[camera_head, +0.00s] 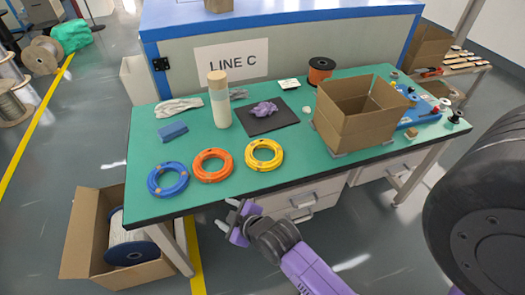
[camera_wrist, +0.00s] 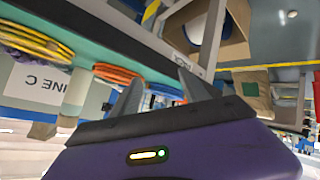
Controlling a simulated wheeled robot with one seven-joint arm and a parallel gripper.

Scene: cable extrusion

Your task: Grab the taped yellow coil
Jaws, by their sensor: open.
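The yellow coil (camera_head: 278,157) lies flat on the green table, rightmost in a row of three coils, with small tape bands around its ring. It also shows edge-on at the upper left of the wrist view (camera_wrist: 35,42). My gripper (camera_head: 227,213) is open and empty, in front of the table's front edge, below and to the left of the yellow coil and apart from it. Its two fingers (camera_wrist: 158,82) show in the wrist view with nothing between them.
An orange coil (camera_head: 213,177) and a blue coil (camera_head: 181,183) lie left of the yellow one. A cream cylinder (camera_head: 221,120) stands behind the orange coil. A dark mat (camera_head: 262,127) with purple cloth lies behind the yellow coil. An open cardboard box (camera_head: 350,135) stands to the right.

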